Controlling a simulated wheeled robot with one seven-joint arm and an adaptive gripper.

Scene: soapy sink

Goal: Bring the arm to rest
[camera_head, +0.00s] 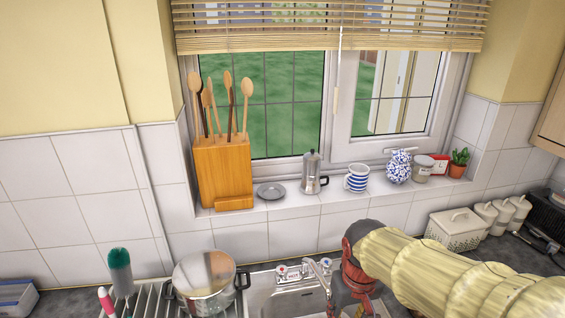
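My arm, in a cream ribbed cover, reaches in from the lower right of the head view. It ends in a dark red wrist above the right side of the sink (272,297). My gripper (362,306) points down at the bottom edge of the picture. Its fingers are mostly cut off, so I cannot tell whether it is open or holds anything. The arm hides part of the counter and the sink's right side.
A steel pot (203,288) stands left of the sink, beside a rack holding a green-topped brush (120,270). The tap (318,268) is close to my wrist. The sill holds a wooden utensil block (224,170), moka pot (312,173), striped mug (356,178) and patterned jar (399,167).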

